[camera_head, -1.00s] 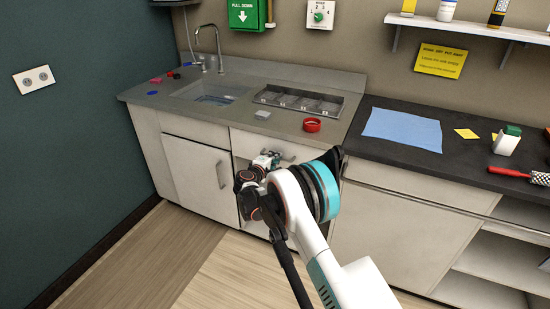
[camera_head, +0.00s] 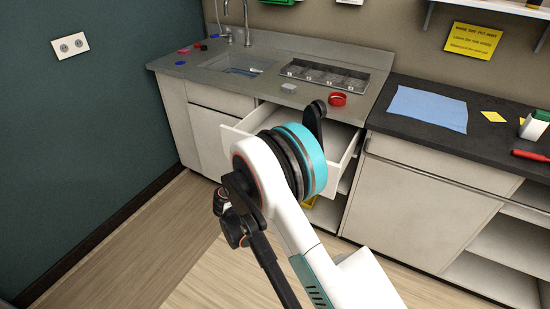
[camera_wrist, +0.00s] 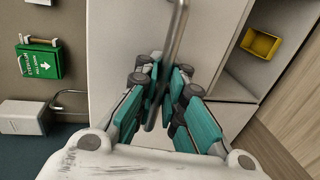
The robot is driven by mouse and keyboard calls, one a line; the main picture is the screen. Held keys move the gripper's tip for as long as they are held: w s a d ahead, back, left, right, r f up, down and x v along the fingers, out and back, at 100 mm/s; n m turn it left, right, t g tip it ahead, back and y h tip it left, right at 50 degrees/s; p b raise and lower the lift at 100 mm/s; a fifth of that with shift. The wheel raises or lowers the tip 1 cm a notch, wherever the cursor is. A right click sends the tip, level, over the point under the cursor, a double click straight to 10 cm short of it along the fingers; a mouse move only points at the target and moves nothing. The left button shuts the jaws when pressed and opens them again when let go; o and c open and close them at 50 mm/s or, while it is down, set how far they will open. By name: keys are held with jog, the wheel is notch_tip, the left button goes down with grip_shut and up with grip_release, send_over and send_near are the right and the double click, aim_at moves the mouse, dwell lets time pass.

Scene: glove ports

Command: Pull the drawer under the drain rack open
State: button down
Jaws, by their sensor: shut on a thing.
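The drawer (camera_head: 342,160) under the drain rack (camera_head: 322,76) stands pulled out from the white cabinet, with part of its inside showing. My arm hides much of its front in the head view. In the wrist view the pale drawer front (camera_wrist: 125,40) fills the middle, and its grey bar handle (camera_wrist: 173,38) runs down between my fingers. My gripper (camera_wrist: 163,88) is shut on the handle. The gripper is hidden behind my arm in the head view.
A red ring (camera_head: 337,99) and a grey block (camera_head: 289,88) lie on the counter above the drawer. A sink (camera_head: 240,69) is to the left. An open shelf below holds a yellow bin (camera_wrist: 261,43). Wooden floor is clear at the front left.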

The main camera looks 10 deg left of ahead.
jog(key=shift+f+v, duration=0.25)
jog(key=shift+v, duration=0.95)
jog(key=c, duration=1.7)
grip_release()
jog(key=shift+s+a, duration=0.1)
jog(key=v, duration=1.2)
